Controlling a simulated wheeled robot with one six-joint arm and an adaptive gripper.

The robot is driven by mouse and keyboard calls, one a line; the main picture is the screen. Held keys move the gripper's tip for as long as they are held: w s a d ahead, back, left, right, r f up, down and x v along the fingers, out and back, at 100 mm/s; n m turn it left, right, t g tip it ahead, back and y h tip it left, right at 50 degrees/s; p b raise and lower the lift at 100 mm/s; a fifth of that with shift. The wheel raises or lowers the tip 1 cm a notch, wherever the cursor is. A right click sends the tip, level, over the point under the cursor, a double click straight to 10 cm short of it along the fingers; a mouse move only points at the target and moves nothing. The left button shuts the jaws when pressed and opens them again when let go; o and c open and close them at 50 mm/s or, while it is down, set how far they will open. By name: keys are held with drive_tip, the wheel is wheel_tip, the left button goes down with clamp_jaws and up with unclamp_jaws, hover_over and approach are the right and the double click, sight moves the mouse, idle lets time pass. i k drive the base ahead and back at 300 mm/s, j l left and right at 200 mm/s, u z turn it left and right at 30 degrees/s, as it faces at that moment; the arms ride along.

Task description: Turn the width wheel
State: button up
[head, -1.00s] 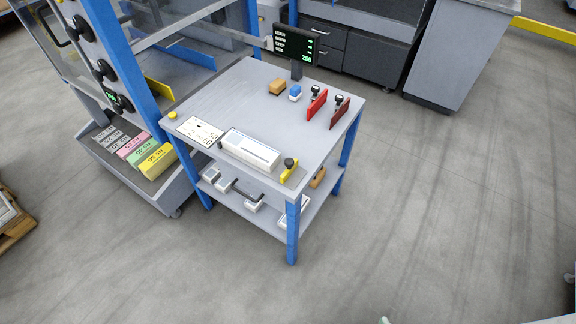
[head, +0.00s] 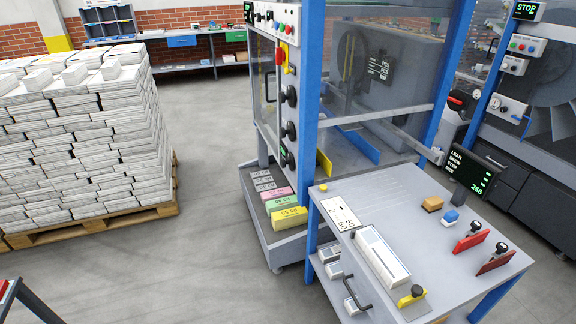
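Several black round hand wheels sit in a column on the grey front post of the blue-framed stacker: an upper wheel (head: 291,96), a middle wheel (head: 290,131) and a lower wheel (head: 290,160). A small green readout (head: 283,151) shows beside the lower wheel. I cannot read any label that tells which one is the width wheel. My gripper is not in view, and nothing touches the wheels.
A grey side table (head: 385,185) with stamps, a display (head: 473,171) and a yellow-handled tool stands right of the wheels. A low tray (head: 262,238) with coloured bundles lies below them. A loaded pallet (head: 100,222) stands left. Floor between is clear.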

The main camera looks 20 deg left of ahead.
sight(290, 162)
drive_tip(key=i+j+u, duration=0.4)
drive_tip(key=i+j, duration=0.15)
drive_tip(key=i, duration=0.35)
drive_tip(key=i+j+u, duration=0.35)
drive_tip(key=i, duration=0.6)
drive_tip(key=i+u, duration=0.4)
drive_tip(key=i, duration=0.55)
